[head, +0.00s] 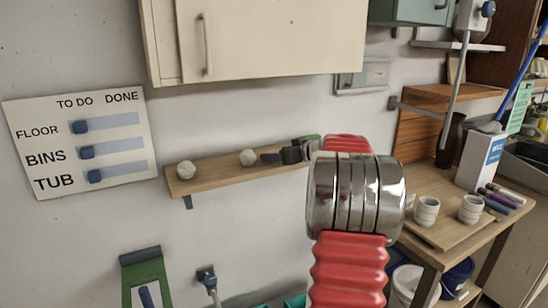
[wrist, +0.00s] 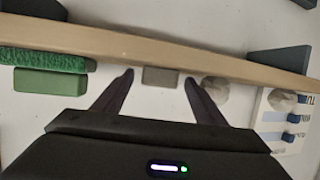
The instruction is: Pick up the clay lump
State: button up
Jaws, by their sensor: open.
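Two pale grey, roundish faceted lumps sit on the wall shelf (head: 218,168). The left lump (head: 186,170) is near the shelf's left end. The other lump (head: 249,157) is just left of my gripper (head: 268,157). In the wrist view, which is turned over, these lumps show right of my gripper (wrist: 159,77), one near (wrist: 215,89) and one farther (wrist: 282,100). My gripper is open and empty. A grey-beige block (wrist: 160,76) shows between its fingertips in that view; I cannot tell whether it lies within their reach. My arm hides the shelf's right part in the head view.
A green block (wrist: 50,82) with a rough green pad (wrist: 42,61) lies left of the fingers in the wrist view. A board with sliders (head: 82,143) hangs left of the shelf. A cream cupboard (head: 255,40) hangs above. A workbench with white cups (head: 427,211) stands right.

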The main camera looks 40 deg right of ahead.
jog(key=shift+c, duration=0.4)
jog(key=c, duration=1.1)
